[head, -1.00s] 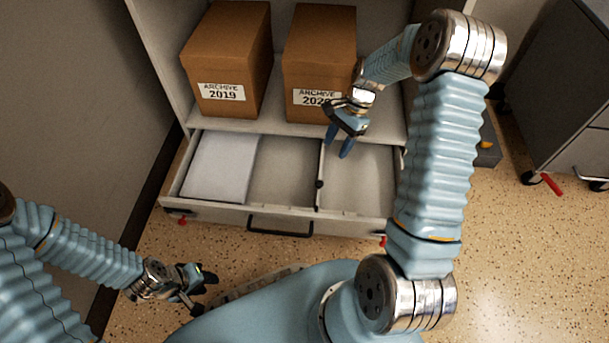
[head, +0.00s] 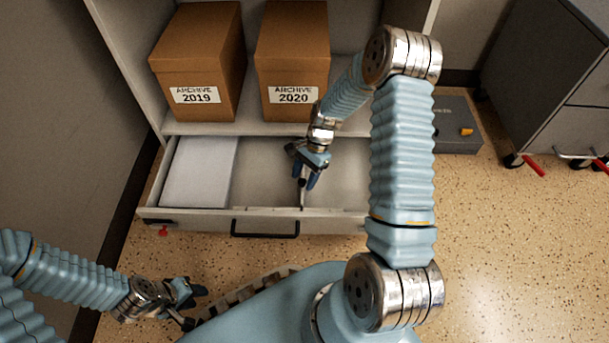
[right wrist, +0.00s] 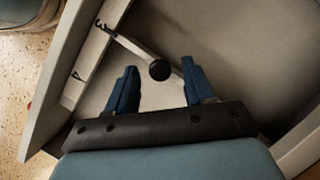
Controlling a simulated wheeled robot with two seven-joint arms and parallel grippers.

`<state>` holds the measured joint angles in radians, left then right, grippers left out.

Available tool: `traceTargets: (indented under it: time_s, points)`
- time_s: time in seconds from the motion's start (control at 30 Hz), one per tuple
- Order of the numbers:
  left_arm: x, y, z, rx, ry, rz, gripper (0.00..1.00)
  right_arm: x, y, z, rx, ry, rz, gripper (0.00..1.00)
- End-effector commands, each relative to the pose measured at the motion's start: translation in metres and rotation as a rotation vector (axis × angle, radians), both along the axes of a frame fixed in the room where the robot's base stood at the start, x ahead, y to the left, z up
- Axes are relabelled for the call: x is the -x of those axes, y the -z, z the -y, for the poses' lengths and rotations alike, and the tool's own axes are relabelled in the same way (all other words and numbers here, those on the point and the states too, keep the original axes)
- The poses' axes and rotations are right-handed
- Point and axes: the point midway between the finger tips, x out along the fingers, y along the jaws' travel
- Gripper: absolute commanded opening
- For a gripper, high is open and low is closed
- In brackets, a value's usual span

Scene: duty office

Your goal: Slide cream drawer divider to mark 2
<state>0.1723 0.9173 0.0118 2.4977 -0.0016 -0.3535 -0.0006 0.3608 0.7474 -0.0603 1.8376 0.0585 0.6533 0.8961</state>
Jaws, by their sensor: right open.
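The open drawer (head: 205,218) is in the middle of the head view. The cream divider (head: 302,200) runs front to back in it, right of a white paper stack (head: 199,172). In the right wrist view the divider (right wrist: 138,49) carries a round black knob (right wrist: 160,70). My right gripper (head: 307,184) is open over the divider, and in the wrist view its fingers (right wrist: 160,90) stand on either side of the knob, with gaps. Small dark marks show on the drawer's front rail, too small to read. My left gripper (head: 190,305) looks open and empty, low at the left.
Two brown archive boxes, 2019 (head: 197,62) and 2020 (head: 292,62), stand on the shelf above the drawer. A grey case (head: 457,125) lies on the floor at right, near a dark wheeled cabinet (head: 555,90). The drawer's black handle (head: 265,235) faces me.

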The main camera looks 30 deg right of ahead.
Motion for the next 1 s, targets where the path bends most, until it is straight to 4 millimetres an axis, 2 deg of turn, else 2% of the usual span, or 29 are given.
traceTargets:
  time_s: [0.07,0.4,0.67,0.77,1.0]
  points:
    - [0.0,0.0,0.0,0.0,0.0,0.0,0.37,0.0,0.0,0.0,0.0,0.0,0.0,0.51]
    - [0.0,0.0,0.0,0.0,0.0,0.0,0.37,0.0,0.0,0.0,0.0,0.0,0.0,0.0]
    - [0.0,0.0,0.0,0.0,0.0,0.0,0.37,-0.001,-0.001,-0.002,0.0,-0.001,0.0,0.0]
    - [0.0,-0.002,0.0,0.0,0.0,0.0,0.37,-0.009,-0.002,-0.013,-0.001,-0.004,0.001,0.0]
    - [0.0,-0.007,0.0,0.0,0.001,-0.002,0.37,-0.036,-0.001,-0.057,0.0,-0.004,0.001,0.0]
